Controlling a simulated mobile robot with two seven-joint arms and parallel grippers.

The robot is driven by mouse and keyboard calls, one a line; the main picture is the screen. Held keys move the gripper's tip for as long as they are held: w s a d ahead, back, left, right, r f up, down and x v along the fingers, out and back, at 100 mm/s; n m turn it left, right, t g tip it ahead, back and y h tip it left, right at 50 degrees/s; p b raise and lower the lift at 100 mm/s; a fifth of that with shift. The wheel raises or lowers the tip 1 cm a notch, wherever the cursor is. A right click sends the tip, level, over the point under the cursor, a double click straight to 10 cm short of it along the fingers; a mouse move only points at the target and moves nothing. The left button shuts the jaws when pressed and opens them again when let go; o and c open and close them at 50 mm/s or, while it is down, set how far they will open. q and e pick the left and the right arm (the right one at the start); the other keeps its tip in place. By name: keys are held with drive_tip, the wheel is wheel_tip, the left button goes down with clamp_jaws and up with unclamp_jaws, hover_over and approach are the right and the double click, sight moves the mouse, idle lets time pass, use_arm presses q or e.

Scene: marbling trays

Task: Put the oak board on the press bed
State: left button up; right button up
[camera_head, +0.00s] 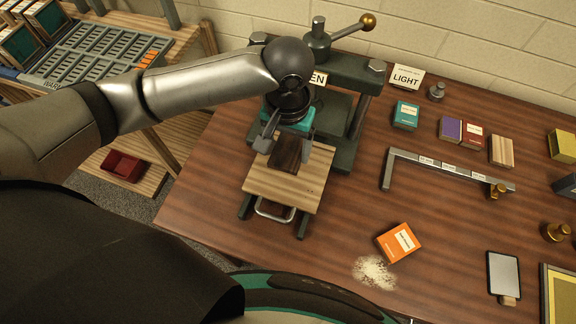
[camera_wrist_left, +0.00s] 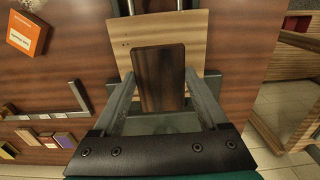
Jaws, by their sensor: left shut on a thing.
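A dark brown wooden board (camera_head: 286,154) is between the fingers of my left gripper (camera_head: 286,148). It also shows between both fingers in the left wrist view (camera_wrist_left: 160,78). The board is over the pale wooden bed (camera_head: 268,189) of the dark green press (camera_head: 345,125); whether it touches the bed is hard to tell. The pale bed also shows in the left wrist view (camera_wrist_left: 200,45). The gripper comes down from above and hides the board's far end. My right gripper is out of view.
A metal handle (camera_head: 272,213) sticks out at the bed's front. An angled metal rail (camera_head: 425,163), small boxes and a LIGHT sign (camera_head: 406,78) stand to the right. An orange box (camera_head: 398,242) lies by spilled white grains (camera_head: 374,272). Table left of the press is clear.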

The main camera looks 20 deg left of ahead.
sight(288, 153)
use_arm(q)
wheel_tip(288, 153, down, 8)
drive_tip(key=shift+r+b, duration=0.15)
drive_tip(key=shift+b, duration=0.55)
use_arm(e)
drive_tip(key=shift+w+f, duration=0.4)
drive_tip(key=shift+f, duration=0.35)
use_arm(q)
drive_tip(key=shift+f, duration=0.2)
drive_tip(key=shift+f, duration=0.15)
drive_tip(key=o, duration=1.3)
drive_tip(key=shift+c, duration=0.2)
wheel_tip(288, 153, up, 12)
drive_tip(key=shift+r+p, duration=0.25)
drive_tip(key=shift+p, duration=0.9)
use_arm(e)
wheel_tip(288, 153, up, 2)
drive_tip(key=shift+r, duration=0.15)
